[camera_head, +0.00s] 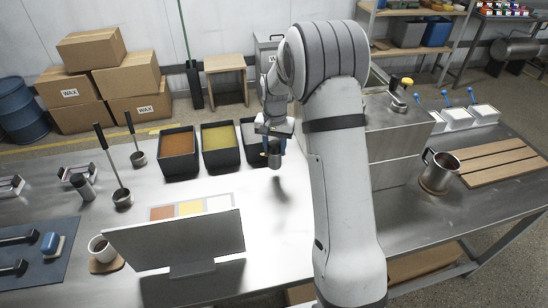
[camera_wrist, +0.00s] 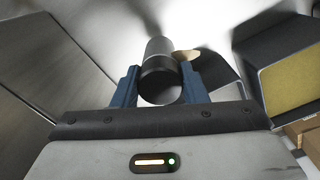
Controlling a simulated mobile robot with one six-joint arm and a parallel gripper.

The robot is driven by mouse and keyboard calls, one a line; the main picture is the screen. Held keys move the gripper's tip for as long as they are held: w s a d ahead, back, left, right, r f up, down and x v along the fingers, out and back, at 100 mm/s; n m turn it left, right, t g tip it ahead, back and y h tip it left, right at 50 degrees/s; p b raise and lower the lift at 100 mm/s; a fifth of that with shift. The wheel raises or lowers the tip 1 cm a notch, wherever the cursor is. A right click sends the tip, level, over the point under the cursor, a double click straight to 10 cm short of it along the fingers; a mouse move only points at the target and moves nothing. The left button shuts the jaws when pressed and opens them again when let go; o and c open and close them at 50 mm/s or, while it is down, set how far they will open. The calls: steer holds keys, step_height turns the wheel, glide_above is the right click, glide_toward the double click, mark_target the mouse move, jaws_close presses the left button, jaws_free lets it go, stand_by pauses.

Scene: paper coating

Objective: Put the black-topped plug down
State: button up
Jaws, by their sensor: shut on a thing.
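My gripper (camera_head: 274,146) is shut on the black-topped plug (camera_head: 275,161), a short grey cylinder, and holds it above the bare metal table (camera_head: 275,225). A soft shadow lies on the table below it. In the wrist view the plug (camera_wrist: 158,52) sits between the two blue fingers of my gripper (camera_wrist: 159,83), its black end toward the camera and its grey body pointing away. A similar grey cylinder with a dark top (camera_head: 84,188) stands on the table at the left.
A brown-filled bin (camera_head: 178,164), a yellow-filled bin (camera_head: 221,158) and a third, partly hidden bin (camera_head: 250,132) stand behind the gripper. A grey panel (camera_head: 180,243) stands in front, near a swatch sheet (camera_head: 190,208). Ladles (camera_head: 122,198) stand left. The table right of the panel is clear.

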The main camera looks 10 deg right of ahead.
mark_target(275, 157)
steer(key=shift+f+p, duration=0.45)
steer(key=shift+f, duration=1.85)
steer(key=shift+f, duration=0.15)
steer(key=o, duration=1)
